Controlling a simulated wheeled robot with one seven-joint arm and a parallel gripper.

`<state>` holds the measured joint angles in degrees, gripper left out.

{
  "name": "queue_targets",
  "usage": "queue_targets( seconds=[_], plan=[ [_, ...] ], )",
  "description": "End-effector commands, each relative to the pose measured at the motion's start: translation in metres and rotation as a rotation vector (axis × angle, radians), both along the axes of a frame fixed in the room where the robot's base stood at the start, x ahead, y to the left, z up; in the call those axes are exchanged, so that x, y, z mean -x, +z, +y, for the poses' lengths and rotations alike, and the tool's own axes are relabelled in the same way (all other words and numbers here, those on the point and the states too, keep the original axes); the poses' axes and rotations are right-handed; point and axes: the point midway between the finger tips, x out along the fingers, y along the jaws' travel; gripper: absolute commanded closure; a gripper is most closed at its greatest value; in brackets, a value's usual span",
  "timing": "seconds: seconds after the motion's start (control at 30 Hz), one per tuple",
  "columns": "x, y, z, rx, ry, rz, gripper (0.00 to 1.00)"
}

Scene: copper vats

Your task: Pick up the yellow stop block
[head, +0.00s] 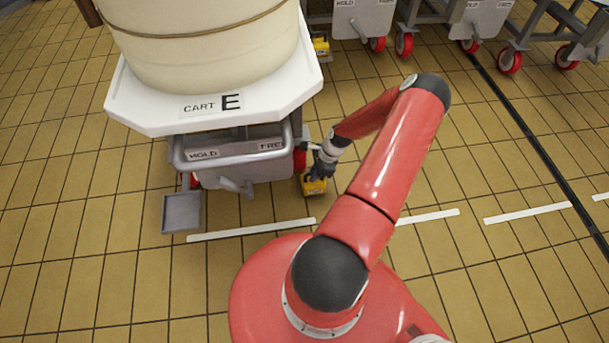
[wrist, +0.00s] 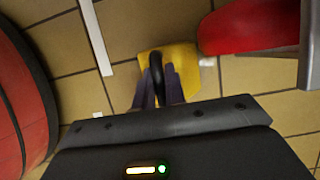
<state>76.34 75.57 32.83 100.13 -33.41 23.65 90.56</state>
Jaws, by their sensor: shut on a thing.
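The yellow stop block (head: 314,187) is on or just above the tiled floor, beside the right red wheel of cart E. In the wrist view the yellow stop block (wrist: 182,57) shows with a dark loop handle (wrist: 156,70) on top. My gripper (head: 322,170) reaches down to it from above. In the wrist view my gripper (wrist: 158,80) has its fingers closed around the handle. Whether the block touches the floor I cannot tell.
Cart E (head: 215,105) carries a large cream vat (head: 200,45). Its red wheel (wrist: 245,27) is close to the block. A grey tray (head: 181,212) lies on the floor at left. Another yellow block (head: 320,45) and more carts stand behind.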

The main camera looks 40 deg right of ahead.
Motion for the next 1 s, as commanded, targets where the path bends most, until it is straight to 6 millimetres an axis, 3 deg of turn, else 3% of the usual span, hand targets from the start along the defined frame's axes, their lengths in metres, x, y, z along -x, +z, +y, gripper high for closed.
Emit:
queue_targets(
  seconds=[0.23, 0.7, 1.0],
  plan=[
    [0.023, 0.003, -0.039, 0.001, -0.002, -0.002, 1.0],
    [0.021, 0.109, -0.036, 0.004, 0.002, -0.002, 1.0],
    [0.021, 0.137, -0.035, 0.001, 0.001, -0.001, 1.0]
  ],
)
